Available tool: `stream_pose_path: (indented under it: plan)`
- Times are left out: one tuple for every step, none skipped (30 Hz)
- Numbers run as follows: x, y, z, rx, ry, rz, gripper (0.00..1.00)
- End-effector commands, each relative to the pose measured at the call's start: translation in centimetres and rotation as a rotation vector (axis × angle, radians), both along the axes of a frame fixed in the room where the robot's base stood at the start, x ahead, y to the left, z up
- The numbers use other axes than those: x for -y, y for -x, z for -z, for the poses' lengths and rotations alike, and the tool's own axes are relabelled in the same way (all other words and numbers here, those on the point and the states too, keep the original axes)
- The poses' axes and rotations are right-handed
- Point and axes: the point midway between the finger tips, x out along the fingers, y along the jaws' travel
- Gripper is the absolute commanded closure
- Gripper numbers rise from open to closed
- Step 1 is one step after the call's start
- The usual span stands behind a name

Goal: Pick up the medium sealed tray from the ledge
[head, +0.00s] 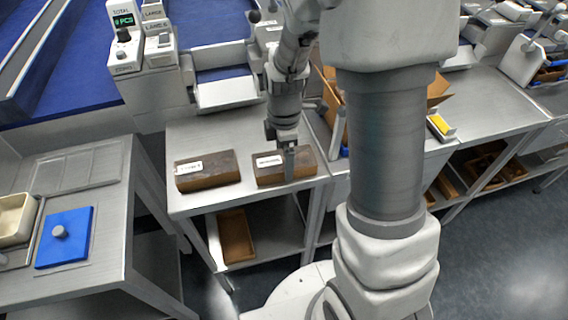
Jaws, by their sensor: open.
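Two brown sealed trays with white labels lie side by side on a steel ledge (245,200): a left tray (208,176) and a right tray (268,177). The label print is too small to read, so I cannot tell which one is medium. My gripper (290,166) points down at the right tray, toward its right half, and overlaps it in the picture. The jaws are seen nearly edge-on, open, with the far finger hidden. I cannot tell whether they touch the tray.
Below the ledge, a brown tray (236,236) sits on a shelf. A cardboard box (331,98) stands right of the ledge, partly behind my arm. The ledge's front strip is bare.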

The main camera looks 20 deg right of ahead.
Motion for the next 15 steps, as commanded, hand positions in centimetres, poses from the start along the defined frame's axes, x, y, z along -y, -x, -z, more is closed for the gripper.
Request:
stream_pose_path:
  plan:
    - [0.00,0.04,0.51,-0.002,0.000,0.000,0.00]
    - [0.00,0.01,0.63,0.000,0.000,-0.001,0.00]
    - [-0.01,-0.01,0.72,0.001,0.000,-0.001,0.00]
    - [0.00,-0.02,0.74,0.001,0.000,-0.001,0.00]
    - [-0.01,-0.03,0.74,0.002,0.000,-0.001,0.00]
    - [0.00,-0.03,0.72,0.002,0.000,-0.001,0.00]
    - [0.00,-0.03,0.71,0.002,0.000,-0.001,0.00]
    - [0.00,-0.03,0.70,0.002,0.000,-0.001,0.00]
    - [0.00,-0.03,0.70,0.002,0.000,-0.001,0.00]
    - [0.00,-0.03,0.70,0.002,0.000,-0.001,0.04]
    - [0.00,-0.03,0.70,0.002,0.000,-0.001,0.09]
    - [-0.01,-0.03,0.69,0.002,0.000,-0.001,0.16]
    - [0.00,-0.03,0.69,0.002,0.000,-0.001,0.22]
    - [0.00,-0.03,0.69,0.002,0.000,-0.001,0.27]
    - [-0.01,-0.03,0.68,0.002,0.000,-0.001,0.34]
